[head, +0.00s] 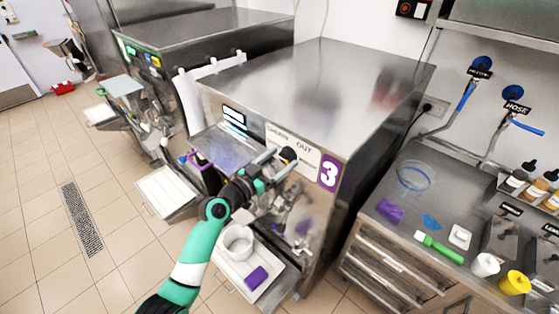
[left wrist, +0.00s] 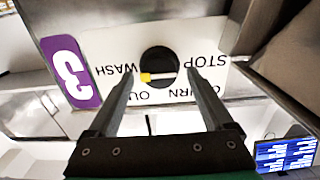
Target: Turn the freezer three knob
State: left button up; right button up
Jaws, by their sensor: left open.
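The freezer three knob (head: 288,154) is black and sits on a white label plate (head: 305,150) beside the purple "3" sign (head: 329,172). My left gripper (head: 285,158) is open in front of the knob. In the left wrist view the knob (left wrist: 160,64) appears between the two fingertips of my left gripper (left wrist: 158,74), with a gap on either side. The label reads upside down there, with WASH on the left and STOP on the right. The knob's pale bar lies nearly level, its yellow end toward WASH. Contact cannot be told. My right gripper is not in view.
Freezer three (head: 330,80) has a wide steel top. A white bucket (head: 237,243) and a purple block (head: 256,277) are on a tray below my left arm. A steel counter (head: 400,235) with small items stands at right. Another freezer (head: 200,35) stands behind left.

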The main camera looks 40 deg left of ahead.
pick_arm(q)
grip_shut()
dwell(0.3)
